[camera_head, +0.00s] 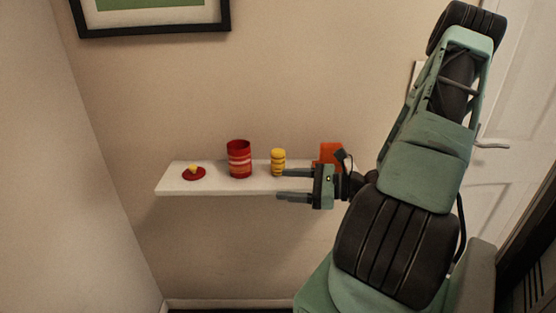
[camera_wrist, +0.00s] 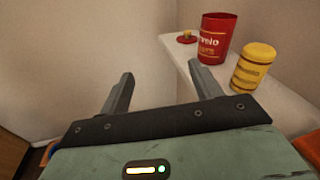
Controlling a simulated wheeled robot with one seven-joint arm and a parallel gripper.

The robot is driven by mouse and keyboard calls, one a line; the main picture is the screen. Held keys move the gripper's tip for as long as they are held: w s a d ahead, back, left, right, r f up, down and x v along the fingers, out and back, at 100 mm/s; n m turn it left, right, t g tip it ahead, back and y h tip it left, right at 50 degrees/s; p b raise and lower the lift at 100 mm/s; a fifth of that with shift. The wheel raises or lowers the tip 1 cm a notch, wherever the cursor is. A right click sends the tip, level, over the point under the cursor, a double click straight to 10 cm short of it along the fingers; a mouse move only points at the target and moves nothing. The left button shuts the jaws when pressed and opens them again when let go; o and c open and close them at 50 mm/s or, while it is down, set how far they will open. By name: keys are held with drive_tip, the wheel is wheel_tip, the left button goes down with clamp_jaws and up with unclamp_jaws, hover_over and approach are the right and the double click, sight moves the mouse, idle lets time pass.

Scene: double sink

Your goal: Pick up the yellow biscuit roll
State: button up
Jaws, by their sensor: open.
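The yellow biscuit roll (camera_head: 278,162) is a small yellow cylinder with darker bands. It stands upright on a white wall shelf (camera_head: 222,185), right of a red can. In the wrist view the yellow roll (camera_wrist: 254,66) stands on the shelf, to the right of my right-hand finger. My gripper (camera_head: 282,185) is open and empty, in front of the shelf's front edge, its fingers pointing left. In the wrist view my gripper (camera_wrist: 163,88) has its fingers apart, with only wall between them. The roll is outside the fingers.
A red can (camera_head: 239,159) with pale bands stands left of the roll. A red lid with a yellow knob (camera_head: 194,172) lies at the shelf's left. An orange box (camera_head: 331,153) is at the right, partly behind my gripper. A framed picture (camera_head: 150,17) hangs above.

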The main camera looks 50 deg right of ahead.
sight(283, 159)
drive_tip(key=s+d+f+m+t+h, duration=0.1)
drive_tip(key=s+d+m+t+h, duration=0.3)
drive_tip(key=d+m+h, duration=0.5)
drive_tip(key=shift+n+g+y, duration=0.3)
drive_tip(key=shift+n+g, duration=0.3)
drive_tip(key=shift+n, duration=0.2)
drive_tip(key=w+p, duration=0.1)
drive_tip(key=w, duration=0.3)
drive_tip(key=w+p, duration=0.1)
drive_tip(key=w, duration=0.3)
drive_tip(key=w+d+p, duration=0.1)
drive_tip(key=w+p, duration=0.1)
drive_tip(key=w, duration=0.2)
drive_tip(key=shift+f, duration=0.15)
drive_tip(key=w+p, duration=0.1)
drive_tip(key=w, duration=0.3)
drive_tip(key=shift+w+d+f+p, duration=0.1)
drive_tip(key=shift+w+f+p, duration=0.1)
drive_tip(key=shift+p, duration=0.2)
drive_tip(key=c, duration=1.1)
